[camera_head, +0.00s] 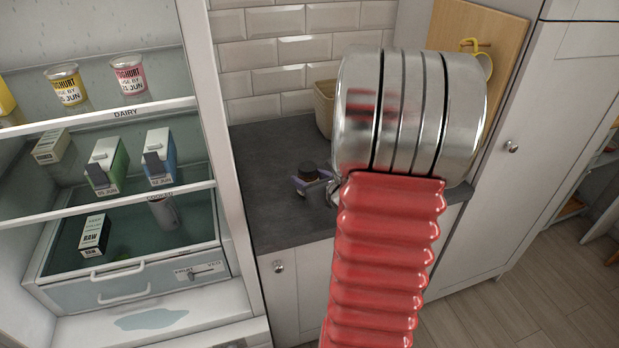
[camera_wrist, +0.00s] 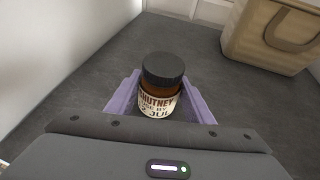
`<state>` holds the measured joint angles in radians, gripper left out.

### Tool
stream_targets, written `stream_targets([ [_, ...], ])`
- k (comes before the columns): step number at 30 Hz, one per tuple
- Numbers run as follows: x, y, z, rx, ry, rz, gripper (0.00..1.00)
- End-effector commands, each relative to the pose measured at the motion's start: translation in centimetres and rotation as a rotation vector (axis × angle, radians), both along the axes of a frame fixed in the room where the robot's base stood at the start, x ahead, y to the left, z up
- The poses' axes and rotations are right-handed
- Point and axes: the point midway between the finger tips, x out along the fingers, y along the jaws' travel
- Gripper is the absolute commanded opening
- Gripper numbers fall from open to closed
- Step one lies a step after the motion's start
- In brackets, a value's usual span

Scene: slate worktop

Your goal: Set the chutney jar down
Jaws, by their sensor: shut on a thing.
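The chutney jar (camera_wrist: 160,88) has a black lid, brown contents and a cream label reading "CHUTNEY", with a use-by date in July. In the wrist view it is upright between the purple fingers of my gripper (camera_wrist: 160,100), which is shut on it. In the head view my gripper (camera_head: 316,183) and the dark lid of the jar (camera_head: 309,170) show small over the slate worktop (camera_head: 262,205), left of my red arm. I cannot tell whether the jar's base touches the worktop. My arm hides part of the worktop.
A beige basket with a handle (camera_wrist: 270,36) stands at the back right of the worktop; it also shows in the head view (camera_head: 324,108). An open fridge with shelves (camera_head: 100,120) of cartons and yoghurts is at left. The slate around the jar is clear.

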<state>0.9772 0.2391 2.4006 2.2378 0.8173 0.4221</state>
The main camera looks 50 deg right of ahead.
Motion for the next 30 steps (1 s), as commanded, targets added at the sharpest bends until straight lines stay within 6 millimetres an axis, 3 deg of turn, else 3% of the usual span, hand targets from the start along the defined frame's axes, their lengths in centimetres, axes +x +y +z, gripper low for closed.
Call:
stream_targets([
  [5, 0.0, 0.0, 0.0, 0.0, -0.001, 0.0, 0.14],
  [6, 0.0, 0.0, -0.1, 0.001, 0.0, 0.0, 0.49],
  [13, 0.0, 0.0, -0.1, 0.0, 0.0, 0.0, 0.65],
  [30, -0.4, 0.9, 0.9, -0.001, -0.001, 0.008, 0.66],
])
